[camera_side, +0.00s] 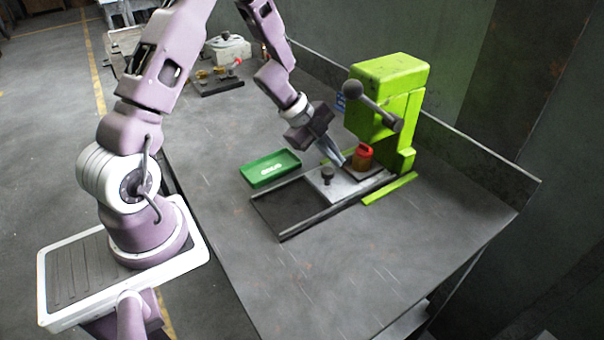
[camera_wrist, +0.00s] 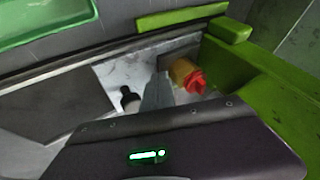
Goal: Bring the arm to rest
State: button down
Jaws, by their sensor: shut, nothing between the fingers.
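My gripper (camera_side: 342,160) is shut and empty, its fingers pointing down and right over the press slide in the side view. The wrist view shows its fingers (camera_wrist: 156,90) between a black knob and a red-and-yellow piece. The green press (camera_side: 385,100) stands at the right with a dark lever (camera_side: 375,105). I cannot tell whether the fingertips touch anything.
A green tray (camera_side: 270,168) lies left of the rails. A dark rack with brass-coloured parts (camera_side: 215,80) and a grey block (camera_side: 228,48) stand at the back. The front of the grey table (camera_side: 330,285) is clear. A low wall (camera_side: 470,165) runs behind the press.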

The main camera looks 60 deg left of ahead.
jog(key=s+a+r+n+t+y, duration=0.25)
jog(key=r+n+y, duration=0.2)
jog(key=r, duration=0.75)
jog(key=s+a+r+n+t+y, duration=0.25)
jog(key=r+n+y, duration=0.2)
jog(key=r, duration=0.85)
jog(key=s+d+n+g+h, duration=0.1)
jog(key=s+d+n, duration=0.1)
jog(key=s+d, duration=0.2)
jog(key=s+d+f+n+g+h, duration=0.1)
jog(key=s+d, duration=0.4)
jog(key=s, duration=0.6)
jog(key=s+d+f+n+g+h, duration=0.1)
jog(key=s+d+n+g+h, duration=0.1)
jog(key=s, duration=0.6)
jog(key=d+n+g, duration=0.1)
jog(key=d+n, duration=0.1)
jog(key=d, duration=0.1)
jog(key=shift+d+f+n, duration=0.25)
jog(key=shift+n, duration=0.15)
